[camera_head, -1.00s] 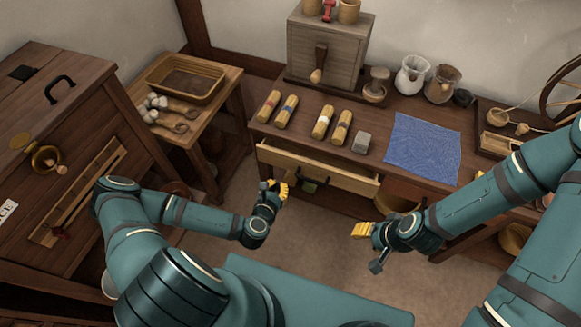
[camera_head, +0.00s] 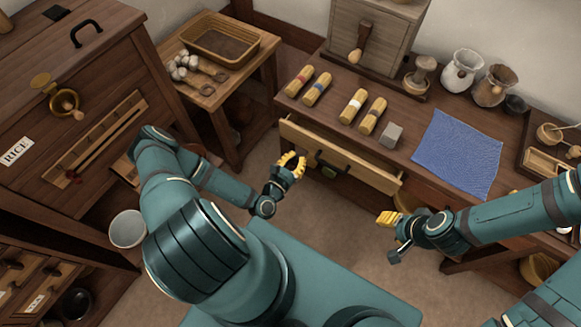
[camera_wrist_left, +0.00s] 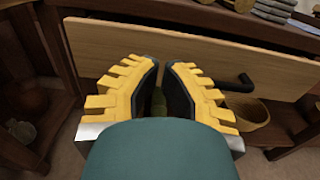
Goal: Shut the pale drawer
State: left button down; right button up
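The pale drawer (camera_head: 340,157) in the dark wooden bench stands partly pulled out, with a strip of its inside showing behind the front board. Its front also fills much of the left wrist view (camera_wrist_left: 200,58), with part of a black handle (camera_wrist_left: 238,84) right of the fingers. My left gripper (camera_head: 291,165) is in front of the drawer's left half, left of the handle. Its yellow fingers are apart with nothing held between them; I cannot tell whether they touch the board. My right gripper (camera_head: 389,218) is below the drawer's right end, apart from it; its finger opening is not clear.
A small table with a basket (camera_head: 218,58) stands left of the bench. A dark cabinet (camera_head: 75,110) fills the left. Floor shows below the drawer.

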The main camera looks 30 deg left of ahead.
aim_at(311, 140)
pick_arm(q)
jog(key=w, duration=0.6)
jog(key=shift+w+d+b, duration=0.15)
jog(key=shift+w+b, duration=0.1)
jog(key=shift+b, duration=0.05)
jog(key=shift+w, duration=0.3)
jog(key=shift+w, duration=0.1)
jog(key=shift+w, duration=1.25)
jog(key=shift+s, duration=0.1)
